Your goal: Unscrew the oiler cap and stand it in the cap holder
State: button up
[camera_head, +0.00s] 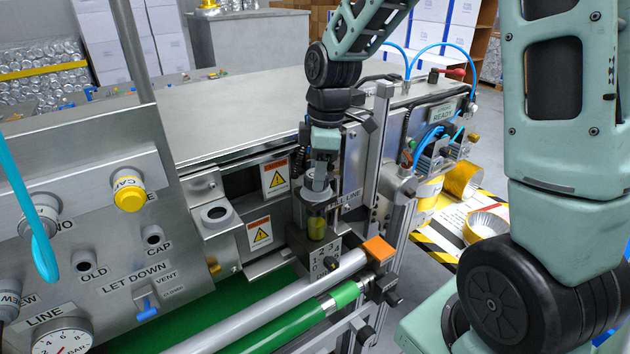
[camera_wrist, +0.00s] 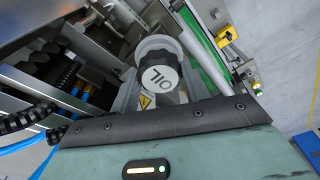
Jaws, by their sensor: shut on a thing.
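The oiler (camera_head: 316,228), a small clear bowl with yellow-green oil, stands upright on the machine front above a block with numbers. Its grey cap (camera_head: 317,196) is at the top of the bowl; I cannot tell whether the thread is engaged. In the wrist view the cap's round pale top (camera_wrist: 162,77) reads "OIL". My gripper (camera_head: 319,182) points down from above and is shut on the cap, with grey fingers on both sides of it. A grey bracket with a round open socket (camera_head: 216,214), which looks like the cap holder, is left of the oiler and empty.
A control panel (camera_head: 90,230) with a yellow knob (camera_head: 130,196) is at the left. A grey bar (camera_head: 290,305) with an orange end block (camera_head: 378,248) and a green roller (camera_head: 345,293) lie in front. A metal post (camera_head: 378,150) stands close right of my gripper.

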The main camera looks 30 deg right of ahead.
jog(key=shift+r+p, duration=0.4)
jog(key=shift+r, duration=0.1)
jog(key=shift+r+p, duration=0.9)
jog(key=shift+r, duration=0.05)
jog(key=shift+r+p, duration=0.45)
jog(key=shift+r, duration=0.05)
notch_tip(320, 180, up, 5)
jog(key=p, duration=0.4)
jog(key=w+a, duration=0.2)
jog(key=a, duration=1.8)
jog(key=shift+a+r+b, duration=0.25)
jog(key=shift+b, duration=0.05)
jog(key=shift+f, duration=0.1)
jog(key=shift+f+b, duration=2.05)
jog(key=shift+f, duration=0.8)
jog(key=shift+f+b, duration=0.65)
jog(key=shift+f, duration=0.55)
